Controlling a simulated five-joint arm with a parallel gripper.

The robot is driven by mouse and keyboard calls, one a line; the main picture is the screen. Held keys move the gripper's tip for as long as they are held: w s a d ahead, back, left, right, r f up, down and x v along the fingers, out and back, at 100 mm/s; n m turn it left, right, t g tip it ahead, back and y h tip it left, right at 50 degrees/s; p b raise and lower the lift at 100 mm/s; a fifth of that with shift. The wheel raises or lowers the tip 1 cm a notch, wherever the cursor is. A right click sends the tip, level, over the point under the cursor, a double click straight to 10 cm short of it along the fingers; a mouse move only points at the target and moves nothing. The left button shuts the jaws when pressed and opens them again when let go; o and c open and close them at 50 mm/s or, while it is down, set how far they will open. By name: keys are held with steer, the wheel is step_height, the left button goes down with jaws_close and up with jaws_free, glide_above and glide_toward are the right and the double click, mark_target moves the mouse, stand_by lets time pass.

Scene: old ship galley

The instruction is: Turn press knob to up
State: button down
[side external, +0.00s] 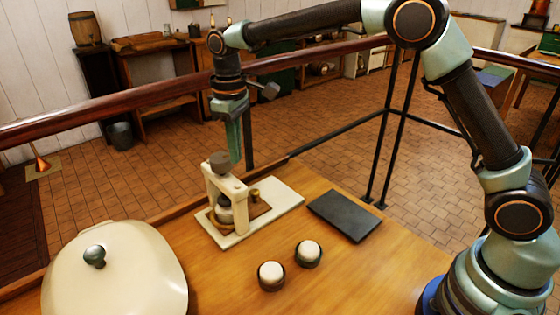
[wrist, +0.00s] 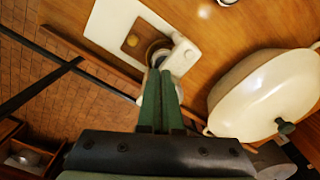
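The press (side external: 240,192) is a small cream frame on a pale board, with a dark brown round knob (side external: 220,162) on top of its crossbar. A metal cup-like part (side external: 225,210) sits under the crossbar. My gripper (side external: 236,160) points down, its green fingertips just to the right of the knob at about its height in the side view. I cannot tell whether they touch it. In the wrist view my gripper (wrist: 159,74) has its fingers together over the press (wrist: 182,55), with nothing visible between them. The knob is not clearly visible there.
A large cream lidded pot (side external: 125,275) stands front left; it also shows in the wrist view (wrist: 255,95). Two small white-topped cups (side external: 308,253) stand in front of the press. A dark flat slab (side external: 345,214) lies to the right. A wooden rail (side external: 120,114) runs behind.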

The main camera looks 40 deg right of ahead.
steer(key=shift+d, duration=0.1)
step_height(320, 180, up, 6)
steer(key=shift+s+d, duration=0.2)
steer(key=shift+s, duration=0.05)
stand_by(0.7)
steer(key=shift+s+a+f, duration=0.15)
steer(key=shift+a+f, duration=0.15)
steer(key=shift+f, duration=0.7)
steer(key=shift+s+a+f, duration=0.2)
steer(key=shift+a+f, duration=0.15)
steer(key=shift+f, duration=0.7)
steer(key=shift+s+a+f, duration=0.15)
steer(key=shift+a+f, duration=0.15)
steer(key=shift+f, duration=0.7)
steer(key=shift+w+a, duration=0.1)
steer(key=shift+w, duration=0.2)
